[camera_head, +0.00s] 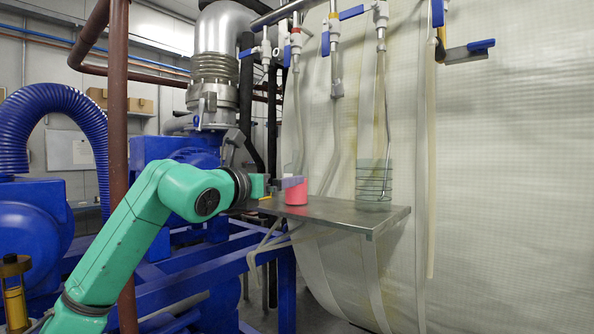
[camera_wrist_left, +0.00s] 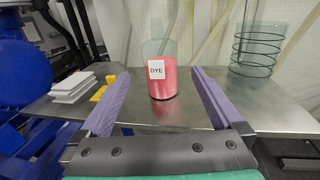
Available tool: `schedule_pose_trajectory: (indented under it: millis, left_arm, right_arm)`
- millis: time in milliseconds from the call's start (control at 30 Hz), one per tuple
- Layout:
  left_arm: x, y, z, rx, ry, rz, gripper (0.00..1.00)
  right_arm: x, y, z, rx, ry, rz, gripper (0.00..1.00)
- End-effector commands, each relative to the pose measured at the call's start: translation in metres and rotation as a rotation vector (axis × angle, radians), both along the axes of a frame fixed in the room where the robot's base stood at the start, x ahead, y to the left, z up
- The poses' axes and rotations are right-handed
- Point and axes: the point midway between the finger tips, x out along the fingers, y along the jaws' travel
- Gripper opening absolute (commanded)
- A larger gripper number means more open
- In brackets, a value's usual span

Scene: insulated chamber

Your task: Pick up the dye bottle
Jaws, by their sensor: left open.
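The dye bottle (camera_wrist_left: 163,82) is a clear bottle with red-pink dye in it and a white label reading DYE. It stands upright on the metal shelf (camera_wrist_left: 222,115). In the head view the dye bottle (camera_head: 296,192) stands near the left part of the shelf. My left gripper (camera_wrist_left: 158,76) is open, with one purple finger on each side of the bottle's line in the wrist view. My right gripper is not in view.
A glass vessel with a wire coil (camera_head: 374,185) stands on the shelf's right part. White slabs (camera_wrist_left: 73,87) and a yellow item (camera_wrist_left: 104,86) lie left of the bottle. Hoses and valves hang above. Bare shelf lies between bottle and coil.

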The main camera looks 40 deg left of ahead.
Motion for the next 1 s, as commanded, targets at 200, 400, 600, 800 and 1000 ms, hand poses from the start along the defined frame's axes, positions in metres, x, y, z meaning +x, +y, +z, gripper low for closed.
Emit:
schedule_pose_trajectory:
  millis: [200, 400, 600, 800, 1000]
  left_arm:
    - [0.035, 0.006, 0.003, -0.003, 0.003, -0.002, 1.0]
    - [0.071, 0.014, 0.003, -0.006, 0.003, -0.004, 1.0]
    - [0.081, 0.016, -0.004, 0.0, 0.002, -0.002, 1.0]
    - [0.08, 0.016, -0.004, 0.0, 0.002, -0.002, 0.54]
    - [0.08, 0.016, -0.003, -0.001, 0.0, -0.002, 0.05]
  right_arm:
    - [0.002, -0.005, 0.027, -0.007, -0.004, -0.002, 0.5]
    - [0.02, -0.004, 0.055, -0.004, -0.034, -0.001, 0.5]
    - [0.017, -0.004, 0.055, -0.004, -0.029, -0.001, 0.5]
    - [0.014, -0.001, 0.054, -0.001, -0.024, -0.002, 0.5]
    - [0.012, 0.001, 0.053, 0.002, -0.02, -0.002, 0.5]
